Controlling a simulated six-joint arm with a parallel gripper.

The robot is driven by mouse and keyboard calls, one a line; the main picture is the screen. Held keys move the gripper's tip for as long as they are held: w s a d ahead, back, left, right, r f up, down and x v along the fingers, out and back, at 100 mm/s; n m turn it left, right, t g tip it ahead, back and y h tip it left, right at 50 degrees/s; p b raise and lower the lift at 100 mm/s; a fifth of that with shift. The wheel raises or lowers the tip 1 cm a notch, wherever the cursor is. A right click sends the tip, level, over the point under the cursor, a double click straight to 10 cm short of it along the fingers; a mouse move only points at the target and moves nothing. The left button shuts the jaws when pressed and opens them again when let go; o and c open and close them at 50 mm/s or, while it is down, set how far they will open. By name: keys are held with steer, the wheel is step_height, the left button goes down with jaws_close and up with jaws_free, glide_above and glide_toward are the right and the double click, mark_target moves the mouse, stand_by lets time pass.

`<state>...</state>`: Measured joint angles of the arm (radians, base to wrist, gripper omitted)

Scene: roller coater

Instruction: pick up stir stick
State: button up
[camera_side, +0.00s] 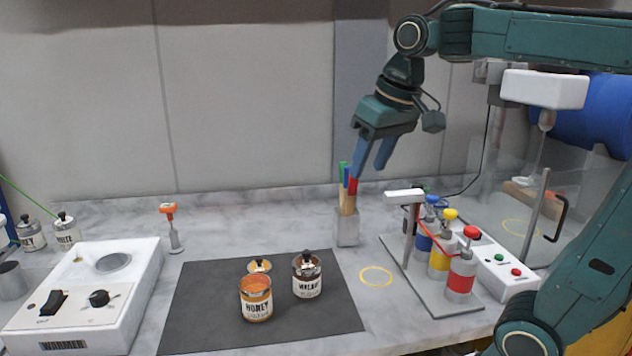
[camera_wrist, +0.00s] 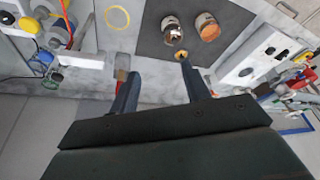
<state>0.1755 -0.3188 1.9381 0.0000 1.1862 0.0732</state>
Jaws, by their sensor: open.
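Several wooden stir sticks (camera_side: 348,197) with green, blue and red tops stand upright in a small grey holder (camera_side: 347,232) at the middle of the counter. My gripper (camera_side: 368,166) is open and empty, tilted downward, with its blue fingers just above and right of the stick tops. In the wrist view, a reddish stick end (camera_wrist: 120,76) shows beside the left finger of my gripper (camera_wrist: 158,70), which hides most of the sticks. I cannot tell whether a finger touches a stick.
An open orange HONEY can (camera_side: 256,303) and a brown can (camera_side: 307,279) stand on a dark mat (camera_side: 210,320). A rack with blue, yellow and red-capped bottles (camera_side: 440,255) stands right of the holder. A white warmer (camera_side: 90,300) is at left. The counter behind the mat is mostly clear.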

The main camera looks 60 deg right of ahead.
steer(key=w+d+r+m+g, duration=0.2)
steer(key=w+d+r+m, duration=0.15)
steer(key=w+d, duration=0.7)
steer(key=m+g, duration=0.2)
steer(key=m, duration=0.1)
glide_above(346, 169)
steer(key=d, duration=0.1)
step_height(346, 169, down, 3)
steer(key=shift+s+d+f+y, duration=0.1)
steer(key=shift+s+f+y, duration=0.1)
steer(key=shift+y, duration=0.1)
steer(key=shift+f, duration=4.3)
steer(key=shift+w+f, duration=0.2)
steer(key=shift+f, duration=2.4)
